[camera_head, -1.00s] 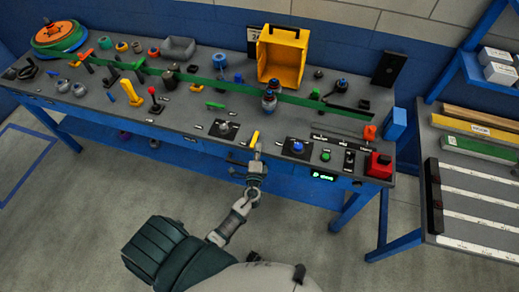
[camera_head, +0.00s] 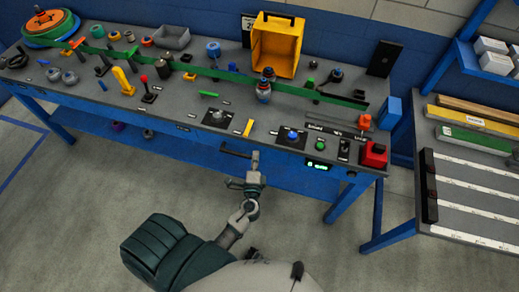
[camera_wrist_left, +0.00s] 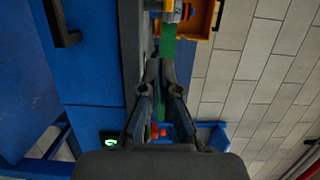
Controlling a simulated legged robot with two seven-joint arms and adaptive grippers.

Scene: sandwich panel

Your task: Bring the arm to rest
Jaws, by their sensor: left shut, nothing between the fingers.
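My left gripper (camera_head: 255,157) is in front of the workbench's front edge, in the middle of the head view, with its arm reaching up from the bottom. It holds nothing. In the left wrist view its two fingers (camera_wrist_left: 162,66) come together at the tips, with no object between them. The workbench (camera_head: 200,130) has a grey top and a blue front. The gripper is just below a small yellow bar (camera_head: 248,127) on the bench's front part and close to a black handle (camera_head: 235,151) on the blue front. My right gripper is not in view.
A control panel with a blue knob (camera_head: 292,136), a green button (camera_head: 320,145) and a red block (camera_head: 375,154) lies to the right. A yellow bin (camera_head: 276,46) stands at the back. A rack (camera_head: 470,195) stands at right. The floor in front is clear.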

